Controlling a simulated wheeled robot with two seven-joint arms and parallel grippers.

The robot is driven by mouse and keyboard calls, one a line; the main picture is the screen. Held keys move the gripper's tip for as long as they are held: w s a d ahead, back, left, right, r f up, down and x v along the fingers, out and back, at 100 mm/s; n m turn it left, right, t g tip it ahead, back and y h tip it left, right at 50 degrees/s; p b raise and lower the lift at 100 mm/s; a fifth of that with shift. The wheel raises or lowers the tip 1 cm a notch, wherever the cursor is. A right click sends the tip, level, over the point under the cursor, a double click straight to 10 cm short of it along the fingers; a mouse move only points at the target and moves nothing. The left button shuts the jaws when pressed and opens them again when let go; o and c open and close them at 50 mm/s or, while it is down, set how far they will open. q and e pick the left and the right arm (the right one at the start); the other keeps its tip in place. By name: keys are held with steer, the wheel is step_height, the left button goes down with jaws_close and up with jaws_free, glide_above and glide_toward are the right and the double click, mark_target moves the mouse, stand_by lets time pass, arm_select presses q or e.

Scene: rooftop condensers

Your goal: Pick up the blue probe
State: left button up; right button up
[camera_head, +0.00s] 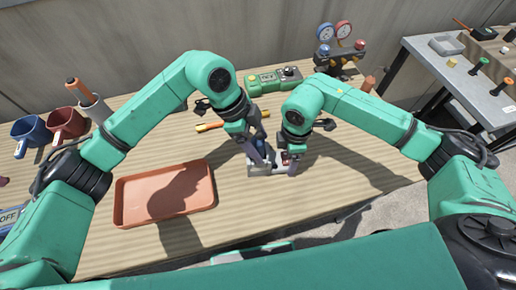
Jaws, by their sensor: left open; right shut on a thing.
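A small grey holder (281,171) sits on the wooden bench near its middle, under both of my grippers. A narrow blue shape, which may be the blue probe (260,131), shows right beside my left gripper (257,158) and is mostly hidden by it. My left gripper points down at the holder's left part and is open; I cannot tell whether the probe is between its fingers. My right gripper (289,163) points down at the holder's right part and is shut on what looks like the holder.
An orange tray (127,207) lies empty at left. A green-and-grey meter (273,79) and a gauge set (340,52) stand at the back. A yellow-orange tool (209,126) lies behind the tray. A metal table (450,70) stands at right.

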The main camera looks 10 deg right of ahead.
arm_select(q)
jaws_close()
steer(key=shift+r, duration=0.1)
step_height(320, 180, up, 10)
arm_select(e)
steer(key=o, duration=1.5)
arm_select(q)
step_height(320, 180, up, 7)
steer(key=p, duration=0.7)
arm_select(e)
step_height(320, 180, up, 9)
steer(key=shift+r, duration=0.15)
arm_select(q)
steer(key=shift+f, duration=0.2)
